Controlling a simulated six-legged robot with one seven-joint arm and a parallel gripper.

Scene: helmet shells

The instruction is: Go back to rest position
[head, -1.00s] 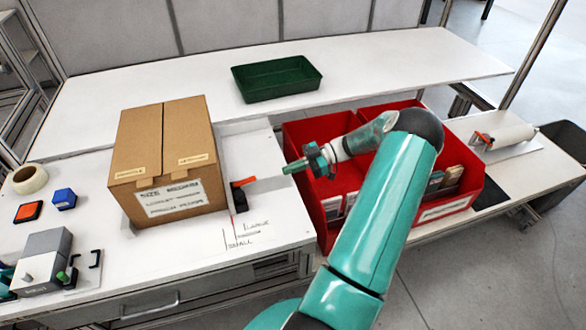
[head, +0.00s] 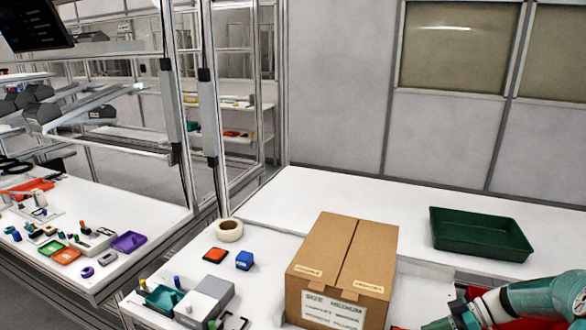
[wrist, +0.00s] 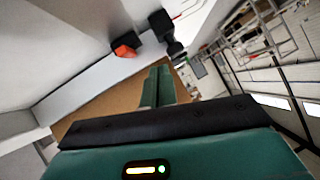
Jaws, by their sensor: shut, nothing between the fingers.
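My gripper (head: 432,325) shows at the bottom right of the head view, to the right of the cardboard box (head: 340,262), partly cut off by the lower edge. In the wrist view its two teal fingers (wrist: 159,84) lie together with nothing between them. The closed, taped box stands on the white bench, and its brown side (wrist: 90,108) shows behind the fingers in the wrist view. A gap between gripper and box shows in the head view.
A green tray (head: 480,236) sits on the back bench. A tape roll (head: 229,230), an orange pad (head: 215,255) and a blue block (head: 244,260) lie left of the box. A red bin (head: 478,291) is partly hidden by my arm. An orange-and-black part (wrist: 125,47) shows in the wrist view.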

